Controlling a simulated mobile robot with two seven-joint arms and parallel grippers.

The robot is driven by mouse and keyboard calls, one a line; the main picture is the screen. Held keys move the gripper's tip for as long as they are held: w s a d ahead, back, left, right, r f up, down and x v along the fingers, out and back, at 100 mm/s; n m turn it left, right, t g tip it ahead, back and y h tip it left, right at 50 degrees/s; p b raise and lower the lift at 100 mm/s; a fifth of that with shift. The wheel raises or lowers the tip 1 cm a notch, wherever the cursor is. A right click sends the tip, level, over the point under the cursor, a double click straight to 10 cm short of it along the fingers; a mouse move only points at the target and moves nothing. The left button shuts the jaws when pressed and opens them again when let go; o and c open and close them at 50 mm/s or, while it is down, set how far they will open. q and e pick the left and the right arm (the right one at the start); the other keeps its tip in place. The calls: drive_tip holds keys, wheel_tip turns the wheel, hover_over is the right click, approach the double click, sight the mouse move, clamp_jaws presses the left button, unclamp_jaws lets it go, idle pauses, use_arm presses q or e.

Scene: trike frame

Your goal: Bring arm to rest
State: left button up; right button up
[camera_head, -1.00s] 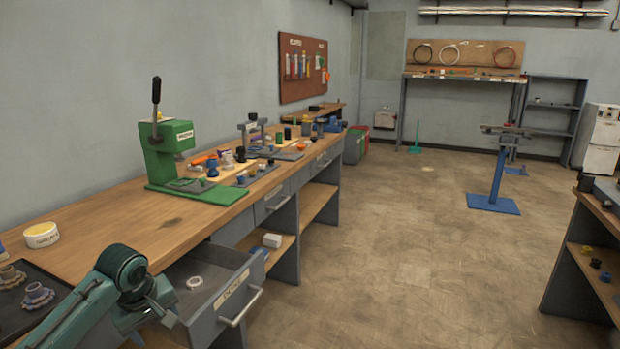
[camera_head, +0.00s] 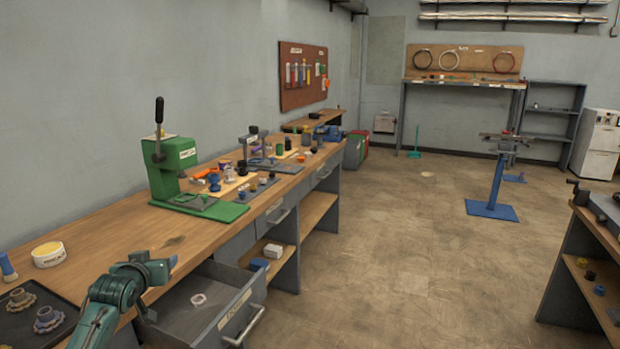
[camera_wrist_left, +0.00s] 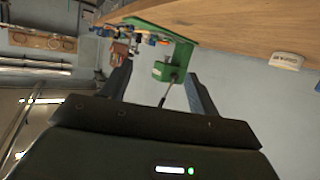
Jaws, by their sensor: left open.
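My left arm (camera_head: 115,290) comes in at the bottom left of the head view, teal and bent, over the front edge of the bench beside the open drawer. My left gripper (camera_wrist_left: 158,85) shows in the left wrist view with its two dark fingers spread apart and nothing between them. The wrist view is turned upside down, with the green press (camera_wrist_left: 172,65) in the background beyond the fingers. The fingers cannot be made out clearly in the head view. My right arm and gripper are not in view.
The wooden bench (camera_head: 110,225) runs along the left wall with a green press (camera_head: 172,172) on it. An open drawer (camera_head: 185,318) holding a small pale ring juts out below my arm. A dark tray (camera_head: 30,328) with geared parts lies at left.

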use_arm(q)
wheel_tip(320, 180, up, 5)
drive_tip(key=w+m+t, duration=0.1)
drive_tip(key=m+t, duration=0.2)
drive_tip(key=m, duration=0.1)
drive_tip(key=s+d+f+m+g+h, duration=0.1)
drive_tip(key=s+d+f+h, duration=0.1)
drive_tip(key=s+d+f, duration=0.55)
drive_tip(key=s+d+f+m+g+h, duration=0.15)
drive_tip(key=s+d+f, duration=0.25)
drive_tip(key=s+f, duration=0.6)
drive_tip(key=s+d+f+g, duration=0.1)
drive_tip(key=s+d+f, duration=0.2)
drive_tip(key=s, duration=0.4)
drive_tip(key=s+d+f+n+g+h, duration=0.1)
drive_tip(key=s+d+f, duration=0.1)
drive_tip(key=s, duration=0.5)
drive_tip(key=s+d+f+g, duration=0.1)
drive_tip(key=s+d+f, duration=0.2)
drive_tip(key=s+d, duration=0.2)
drive_tip(key=s, duration=0.3)
drive_tip(key=shift+f+n+g+h, duration=0.35)
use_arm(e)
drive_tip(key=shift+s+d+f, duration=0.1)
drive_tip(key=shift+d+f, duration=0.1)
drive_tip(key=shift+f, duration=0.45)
